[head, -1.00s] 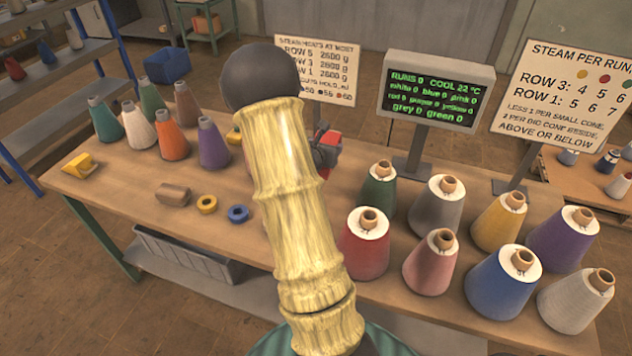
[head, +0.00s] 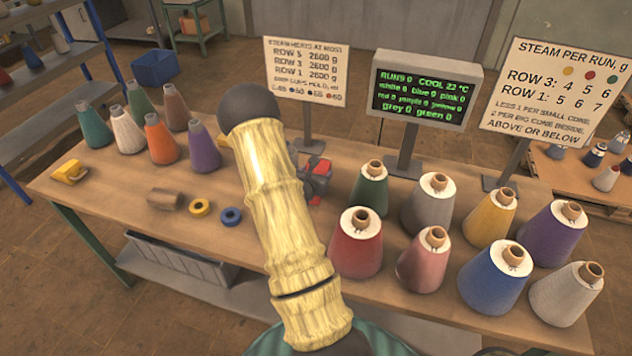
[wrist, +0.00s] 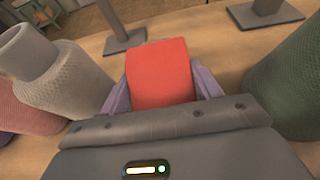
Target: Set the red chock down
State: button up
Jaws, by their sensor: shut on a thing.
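The red chock (wrist: 160,75) is between the fingers of my gripper (wrist: 162,95) in the wrist view, its broad red face showing. In the head view, my gripper (head: 314,182) is low over the tabletop behind my yellow arm, with the red chock (head: 321,167) partly visible in it. The gripper is shut on the chock. The chock's underside is hidden, so I cannot tell whether it touches the wooden table (head: 120,190).
A green cone (head: 369,190) stands just right of my gripper, with several large cones beyond. A purple cone (head: 204,148) and other small cones stand left. A yellow chock (head: 70,172), brown block (head: 165,199) and blue ring (head: 231,216) lie left. Sign stands are behind.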

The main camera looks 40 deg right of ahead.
notch_tip(320, 180, down, 3)
jog(key=shift+s+d+f, duration=0.1)
jog(key=shift+s+f, duration=0.05)
jog(key=shift+f, duration=0.15)
jog(key=shift+f, duration=0.15)
jog(key=o, duration=1.3)
jog(key=shift+c, duration=0.2)
jog(key=shift+r, duration=0.2)
jog(key=b+v, duration=0.1)
jog(key=v, duration=1.1)
jog(key=shift+f, duration=0.1)
